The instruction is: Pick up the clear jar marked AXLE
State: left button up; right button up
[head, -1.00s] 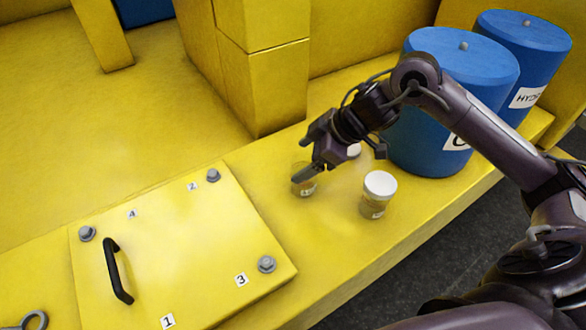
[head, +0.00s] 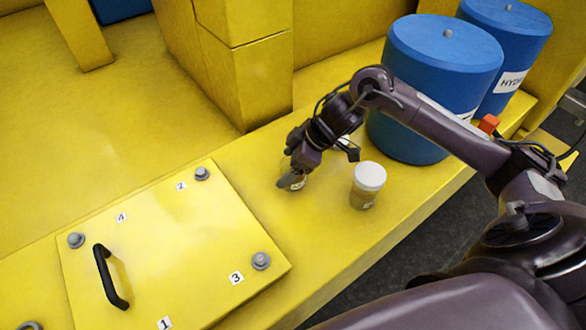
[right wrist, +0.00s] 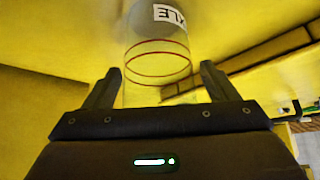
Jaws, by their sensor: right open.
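The clear jar marked AXLE shows in the right wrist view (right wrist: 158,62), its label partly readable as "XLE" and two dark red rings around its clear wall. It stands between the two spread fingers of my right gripper (right wrist: 159,75), which is open. In the head view my right gripper (head: 289,180) is down at the ledge and hides most of that jar; only a bit of its label (head: 298,184) shows. Whether the fingers touch the jar I cannot tell. My left gripper is out of view.
A second jar with a white lid (head: 367,184) stands close to the right of my gripper. Another pale lid (head: 346,145) shows partly behind my arm. Blue drums (head: 440,75) stand farther back. A yellow hatch plate (head: 170,255) with a black handle (head: 110,277) lies left.

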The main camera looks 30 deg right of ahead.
jog(key=c, duration=1.1)
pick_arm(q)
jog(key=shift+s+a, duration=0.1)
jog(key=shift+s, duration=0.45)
pick_arm(e)
jog(key=shift+c, duration=0.2)
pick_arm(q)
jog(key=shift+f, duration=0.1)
pick_arm(e)
jog(key=shift+w+r, duration=0.1)
jog(key=shift+r, duration=0.05)
